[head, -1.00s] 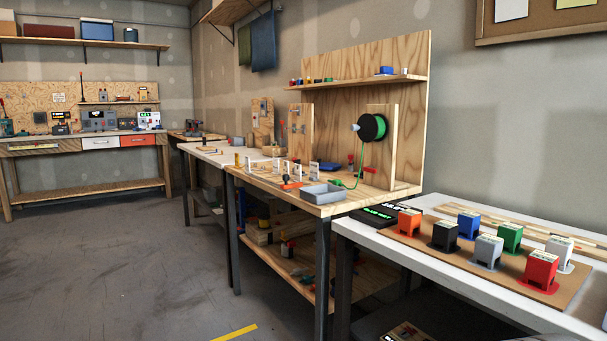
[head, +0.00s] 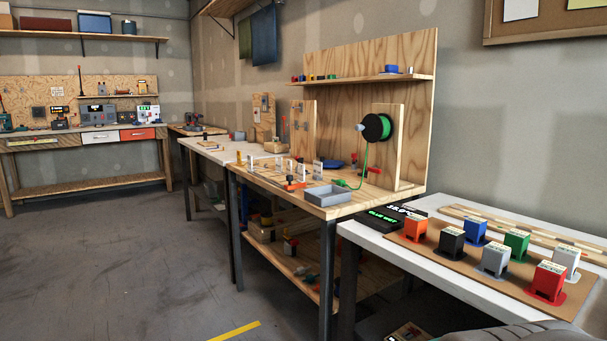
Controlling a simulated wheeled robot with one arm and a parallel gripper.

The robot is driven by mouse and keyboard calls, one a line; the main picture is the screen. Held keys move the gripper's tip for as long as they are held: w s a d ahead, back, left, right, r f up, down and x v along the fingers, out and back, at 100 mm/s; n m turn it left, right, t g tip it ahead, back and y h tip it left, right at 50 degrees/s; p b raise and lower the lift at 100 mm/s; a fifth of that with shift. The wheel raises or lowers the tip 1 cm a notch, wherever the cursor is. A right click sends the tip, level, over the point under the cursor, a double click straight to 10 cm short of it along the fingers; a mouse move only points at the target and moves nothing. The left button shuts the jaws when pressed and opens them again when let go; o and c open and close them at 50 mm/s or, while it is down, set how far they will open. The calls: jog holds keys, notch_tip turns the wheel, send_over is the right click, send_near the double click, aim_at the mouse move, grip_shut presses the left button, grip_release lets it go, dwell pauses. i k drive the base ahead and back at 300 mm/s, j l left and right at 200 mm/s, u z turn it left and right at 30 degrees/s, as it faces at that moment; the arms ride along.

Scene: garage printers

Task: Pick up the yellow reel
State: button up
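I cannot make out a yellow reel in the head view. The one clear reel is black with green filament (head: 376,128), mounted on an upright wooden board on the middle bench. A green strand hangs from it towards the bench top. Small yellow items, too small to identify, show on the bench (head: 239,160) and on its lower shelf (head: 266,219). My gripper is not in view.
A white table (head: 470,291) at right holds a brown board with several coloured blocks and black boxes with green lettering. Another workbench (head: 85,135) stands at far left. The grey floor (head: 110,260) at left is clear.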

aim_at(267, 218)
jog(key=i+j+z, duration=0.1)
jog(key=j, duration=0.25)
jog(key=i+j, duration=0.3)
jog(key=i+j+z, duration=0.15)
jog(key=j, duration=0.2)
jog(key=i+j+z, duration=0.1)
jog(key=i+j, duration=0.15)
jog(key=j, duration=0.15)
jog(key=i+j, duration=0.15)
jog(key=j, duration=0.2)
jog(key=i+j+z, duration=0.15)
jog(key=j, duration=0.25)
